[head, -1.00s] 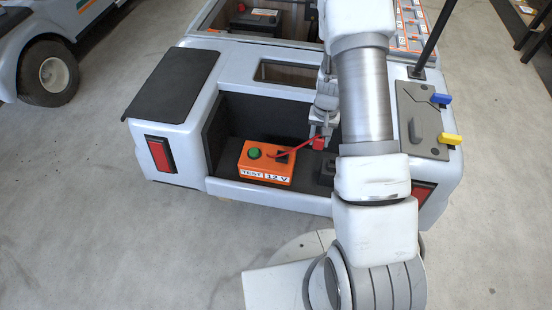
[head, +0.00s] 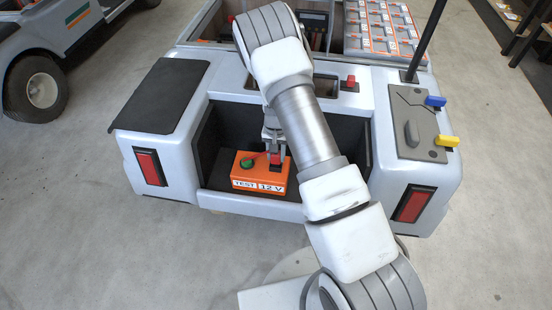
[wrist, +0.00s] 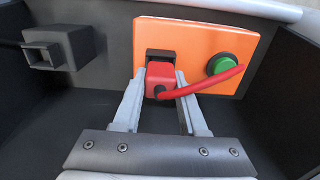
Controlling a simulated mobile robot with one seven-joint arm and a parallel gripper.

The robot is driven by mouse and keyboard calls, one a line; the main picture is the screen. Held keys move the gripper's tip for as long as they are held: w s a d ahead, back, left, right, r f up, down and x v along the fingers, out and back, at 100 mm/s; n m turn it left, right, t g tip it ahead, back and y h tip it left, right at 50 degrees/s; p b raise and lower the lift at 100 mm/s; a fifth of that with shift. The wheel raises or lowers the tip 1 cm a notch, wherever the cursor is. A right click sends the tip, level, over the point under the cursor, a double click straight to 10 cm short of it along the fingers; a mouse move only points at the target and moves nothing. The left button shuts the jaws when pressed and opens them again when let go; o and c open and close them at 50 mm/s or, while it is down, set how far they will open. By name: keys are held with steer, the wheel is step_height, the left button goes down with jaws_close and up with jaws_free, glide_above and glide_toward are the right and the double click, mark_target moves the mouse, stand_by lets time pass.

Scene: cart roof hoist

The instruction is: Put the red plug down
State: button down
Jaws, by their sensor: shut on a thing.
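The red plug (wrist: 160,78) is held between the two fingers of my gripper (wrist: 160,88). It sits at the black socket (wrist: 159,55) on the orange test box (wrist: 200,45); I cannot tell whether it is fully seated. Its red cable (wrist: 212,86) curves right, past the green button (wrist: 221,66). In the head view, the orange box (head: 247,184) stands in the open rear bay of the cart, and my gripper (head: 273,153) reaches down to its top right with the red plug (head: 276,159). My arm partly covers this area.
A dark square connector (wrist: 45,48) with a black cable is at the left in the wrist view. A red switch (head: 350,82) stands on the cart's rear deck. A panel with blue (head: 435,101) and yellow levers (head: 447,140) is at right, near a black post (head: 427,40).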

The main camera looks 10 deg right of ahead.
steer(key=shift+f, duration=0.6)
steer(key=shift+f, duration=0.2)
steer(key=shift+c, duration=2.3)
jaws_free()
